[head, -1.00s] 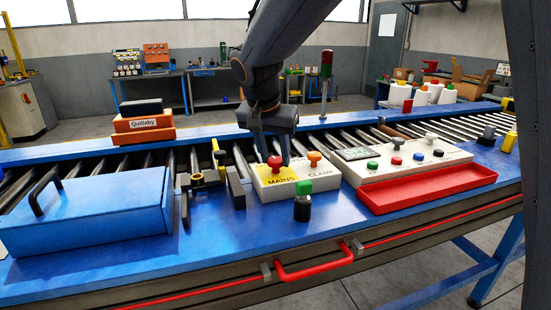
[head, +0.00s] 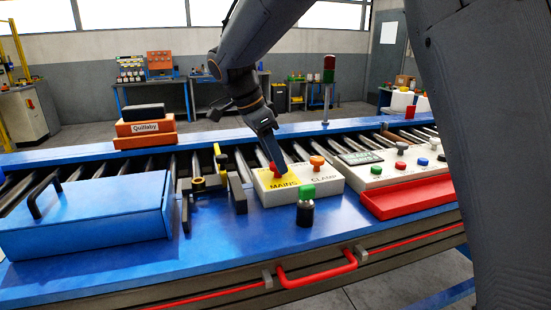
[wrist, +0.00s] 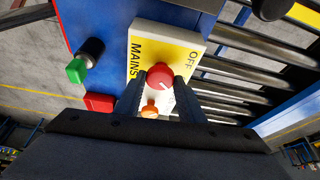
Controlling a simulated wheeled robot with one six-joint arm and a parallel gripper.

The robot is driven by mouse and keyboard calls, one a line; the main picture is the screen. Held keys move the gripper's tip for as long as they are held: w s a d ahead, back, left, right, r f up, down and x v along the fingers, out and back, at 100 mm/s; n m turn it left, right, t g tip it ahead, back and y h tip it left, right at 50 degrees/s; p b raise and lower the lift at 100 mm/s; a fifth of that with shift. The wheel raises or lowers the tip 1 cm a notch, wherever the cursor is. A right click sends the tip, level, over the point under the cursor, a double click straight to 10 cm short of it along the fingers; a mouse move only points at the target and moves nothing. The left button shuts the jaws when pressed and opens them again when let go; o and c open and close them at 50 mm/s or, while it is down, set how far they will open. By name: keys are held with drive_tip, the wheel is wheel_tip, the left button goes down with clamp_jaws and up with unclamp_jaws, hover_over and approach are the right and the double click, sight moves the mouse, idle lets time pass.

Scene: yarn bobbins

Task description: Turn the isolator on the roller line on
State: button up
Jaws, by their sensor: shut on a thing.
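The isolator is a red rotary knob (head: 279,168) on a yellow plate marked MAINS, on a pale box (head: 268,196) on the roller line. In the wrist view the red knob (wrist: 160,75) sits between my fingertips, and its white mark points down and right. The word OFF shows to the upper right of the knob; any other position label is hidden by my fingers. My gripper (wrist: 159,82) is shut on the knob. In the head view my gripper (head: 272,160) comes down to it at a tilt, its fingers covering part of it.
An orange knob (head: 317,162) marked CLAMP is right beside it. A green-topped black switch (head: 307,200) stands in front. A yellow-and-black fixture (head: 213,182) and a blue lidded box (head: 85,215) are left. A red tray (head: 408,196) and button panel are right.

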drive_tip(key=shift+m, duration=0.6)
drive_tip(key=o, duration=1)
drive_tip(key=shift+o, duration=0.2)
drive_tip(key=w+b+v, duration=0.1)
drive_tip(key=v, duration=0.6)
drive_tip(key=shift+s+r, duration=0.35)
drive_tip(key=shift+r, duration=0.05)
drive_tip(key=shift+a, duration=0.15)
